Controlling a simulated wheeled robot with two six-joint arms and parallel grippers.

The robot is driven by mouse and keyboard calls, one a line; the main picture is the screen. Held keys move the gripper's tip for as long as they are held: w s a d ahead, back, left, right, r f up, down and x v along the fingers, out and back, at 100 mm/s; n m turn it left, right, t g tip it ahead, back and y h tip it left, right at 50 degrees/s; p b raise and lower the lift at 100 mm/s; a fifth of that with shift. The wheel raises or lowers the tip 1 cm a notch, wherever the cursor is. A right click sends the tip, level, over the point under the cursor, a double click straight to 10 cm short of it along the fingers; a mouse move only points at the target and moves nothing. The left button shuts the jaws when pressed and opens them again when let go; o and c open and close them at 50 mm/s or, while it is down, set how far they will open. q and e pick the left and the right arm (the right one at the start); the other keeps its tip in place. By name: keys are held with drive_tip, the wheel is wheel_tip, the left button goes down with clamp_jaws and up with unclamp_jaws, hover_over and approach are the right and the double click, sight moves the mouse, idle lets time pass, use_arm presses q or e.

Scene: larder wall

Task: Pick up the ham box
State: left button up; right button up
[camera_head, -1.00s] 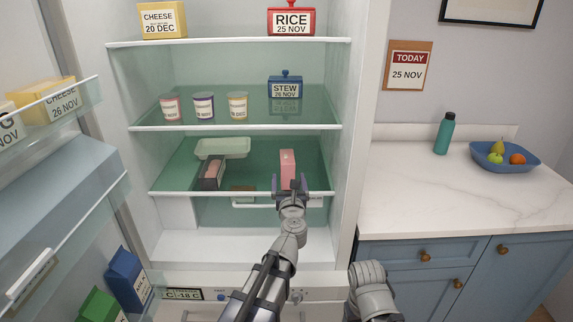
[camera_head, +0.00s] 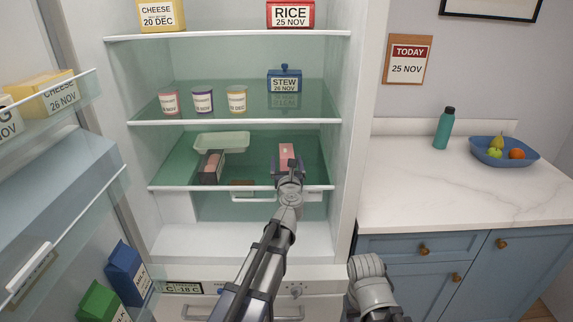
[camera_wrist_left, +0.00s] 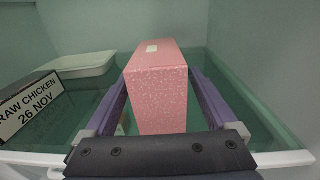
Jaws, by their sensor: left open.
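The pink box, which I take to be the ham box (camera_head: 286,151), stands on the lower glass shelf of the fridge, right of centre. No name on it is readable. In the left wrist view the pink speckled box (camera_wrist_left: 158,92) fills the middle, with a small pale label on top. My left gripper (camera_head: 287,170) is open, with one purple finger on each side of the box. Whether the fingers touch it I cannot tell.
A raw chicken pack (camera_wrist_left: 34,105) and a pale green tray (camera_head: 222,142) sit left of the box on the same shelf. The shelf above holds several cups and a blue stew container (camera_head: 285,82). The fridge's right wall is close to the box.

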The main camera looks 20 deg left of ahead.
use_arm(q)
drive_tip(key=shift+w+a, duration=0.15)
drive_tip(key=shift+w, duration=0.25)
drive_tip(key=shift+s, duration=0.1)
clamp_jaws()
idle(0.3)
